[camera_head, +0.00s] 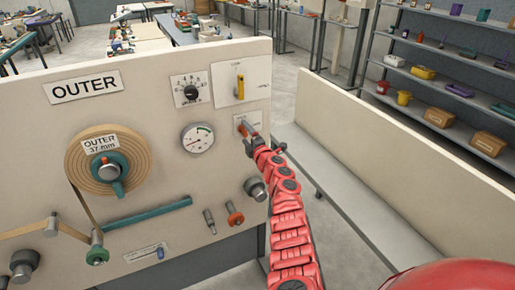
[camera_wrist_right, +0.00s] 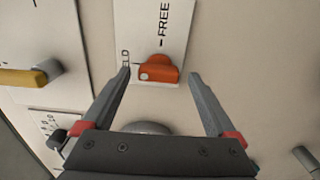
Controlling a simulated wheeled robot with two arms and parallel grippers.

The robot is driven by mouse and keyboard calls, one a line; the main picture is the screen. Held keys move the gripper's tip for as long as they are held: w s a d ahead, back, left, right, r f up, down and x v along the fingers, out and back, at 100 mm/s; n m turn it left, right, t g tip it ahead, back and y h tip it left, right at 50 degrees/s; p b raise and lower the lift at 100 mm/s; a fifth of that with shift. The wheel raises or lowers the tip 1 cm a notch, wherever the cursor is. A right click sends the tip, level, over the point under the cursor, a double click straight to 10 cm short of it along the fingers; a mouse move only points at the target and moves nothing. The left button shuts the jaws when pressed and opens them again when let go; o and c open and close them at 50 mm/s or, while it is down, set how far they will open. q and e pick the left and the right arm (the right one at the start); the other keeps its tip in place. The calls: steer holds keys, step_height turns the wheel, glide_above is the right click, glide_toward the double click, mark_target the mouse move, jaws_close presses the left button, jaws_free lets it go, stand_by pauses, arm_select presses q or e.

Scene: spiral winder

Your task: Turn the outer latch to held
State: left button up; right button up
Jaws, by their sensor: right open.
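The outer latch is a small orange handle (camera_wrist_right: 157,70) on a white plate (camera_wrist_right: 150,35) marked FREE, with a second label partly hidden behind a fingertip, only "LD" readable. In the wrist view it sits between the fingertips of my right gripper (camera_wrist_right: 156,82), which is open. A gap shows on both sides of it; I cannot tell the depth distance. In the head view my right gripper (camera_head: 248,139) is at the panel's right edge, largely covering the latch plate (camera_head: 243,120). My left gripper is not in view.
The cream panel (camera_head: 150,190) labelled OUTER carries a wound spool (camera_head: 78,160), a gauge (camera_head: 197,138), a dial (camera_head: 188,91), a yellow switch (camera_head: 240,86) above the latch and a dark knob (camera_head: 256,188) below. A low partition (camera_head: 385,150) stands to the right.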

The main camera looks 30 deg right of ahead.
steer(key=s+p, duration=0.3)
steer(key=s, duration=1.3)
steer(key=shift+s, duration=0.4)
